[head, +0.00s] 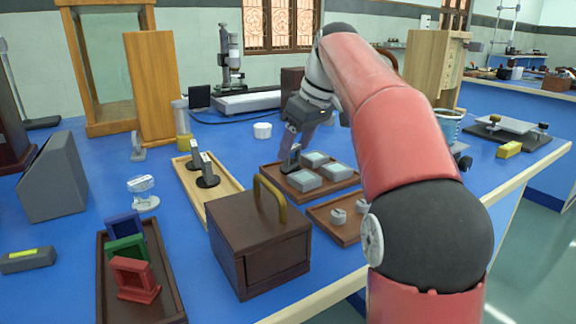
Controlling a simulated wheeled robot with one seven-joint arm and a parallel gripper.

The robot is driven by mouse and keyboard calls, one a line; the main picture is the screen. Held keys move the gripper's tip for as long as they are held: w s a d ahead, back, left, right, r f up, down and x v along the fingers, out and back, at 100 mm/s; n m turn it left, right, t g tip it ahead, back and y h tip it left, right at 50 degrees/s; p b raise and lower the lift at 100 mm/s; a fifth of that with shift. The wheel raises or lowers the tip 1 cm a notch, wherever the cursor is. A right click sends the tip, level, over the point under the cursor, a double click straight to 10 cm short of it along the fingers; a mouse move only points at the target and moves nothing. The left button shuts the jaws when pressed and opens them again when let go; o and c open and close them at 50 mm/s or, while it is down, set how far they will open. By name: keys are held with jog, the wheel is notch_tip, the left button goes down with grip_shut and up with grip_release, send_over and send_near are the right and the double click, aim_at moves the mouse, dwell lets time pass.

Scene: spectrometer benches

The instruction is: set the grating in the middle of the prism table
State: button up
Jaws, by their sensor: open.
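My gripper (291,158) is at the far left corner of a brown wooden tray (268,172), pointing down, with its fingers low over the tray. It is open. A small grey-blue upright piece shows at the fingers; I cannot tell whether it is a fingertip or the grating. Three grey square blocks with pale tops, one of them the nearest block (304,180), lie on the same tray beside the gripper. A small clear round piece on a stand (142,190) is at the left; I cannot tell whether it is the prism table.
A dark brown box with a brass handle (262,250) stands in front of the tray. Blue, green and red frames (134,278) stand in a tray at lower left. A light wooden tray (222,190) holds dark upright pieces. My arm hides the bench's right middle.

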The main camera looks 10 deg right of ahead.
jog(key=x, duration=0.4)
jog(key=shift+w+b, duration=0.1)
jog(key=shift+b, duration=0.25)
jog(key=c, duration=0.8)
jog(key=shift+c, duration=0.2)
jog(key=shift+r, duration=0.15)
